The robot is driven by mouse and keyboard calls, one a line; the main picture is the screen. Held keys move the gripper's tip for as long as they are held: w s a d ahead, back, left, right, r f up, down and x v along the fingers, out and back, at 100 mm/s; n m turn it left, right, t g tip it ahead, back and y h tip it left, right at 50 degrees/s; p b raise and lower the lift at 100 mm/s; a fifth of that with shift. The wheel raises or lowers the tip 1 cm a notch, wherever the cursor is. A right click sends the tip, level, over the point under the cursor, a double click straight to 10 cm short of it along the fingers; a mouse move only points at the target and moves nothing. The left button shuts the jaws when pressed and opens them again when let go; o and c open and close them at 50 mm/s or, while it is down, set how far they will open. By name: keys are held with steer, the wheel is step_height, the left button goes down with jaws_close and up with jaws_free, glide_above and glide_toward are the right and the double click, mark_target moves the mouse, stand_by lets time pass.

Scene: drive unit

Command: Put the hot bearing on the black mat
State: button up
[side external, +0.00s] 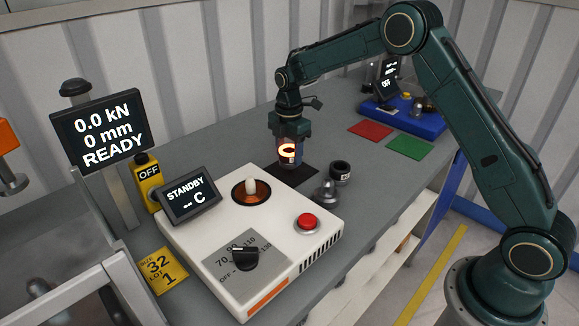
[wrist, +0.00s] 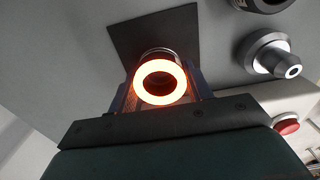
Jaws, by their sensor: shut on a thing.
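The hot bearing (wrist: 160,66) is a ring with a bright orange-white glowing face. In the side external view the hot bearing (side external: 288,146) glows between the fingers. My gripper (side external: 289,156) is shut on it and points down over the black mat. In the wrist view the fingers of my gripper (wrist: 163,88) stand on both sides of the ring. The black mat (side external: 304,176) lies flat on the grey bench. Its bare part (wrist: 127,35) shows beyond the bearing in the wrist view. I cannot tell whether the bearing touches the mat.
A white heater (side external: 180,229) with a standby display (side external: 187,197) and red button (side external: 307,222) stands in front of the mat. A dark ring (side external: 340,172) and a grey metal part (side external: 327,194) stand right of the mat. Red (side external: 370,130) and green (side external: 410,146) mats lie farther back.

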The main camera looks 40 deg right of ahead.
steer(key=shift+f, duration=1.05)
steer(key=shift+f, duration=0.2)
steer(key=o, duration=1.1)
steer(key=shift+o, duration=0.2)
steer(key=shift+r, duration=0.1)
step_height(320, 180, up, 12)
steer(key=shift+r, duration=0.15)
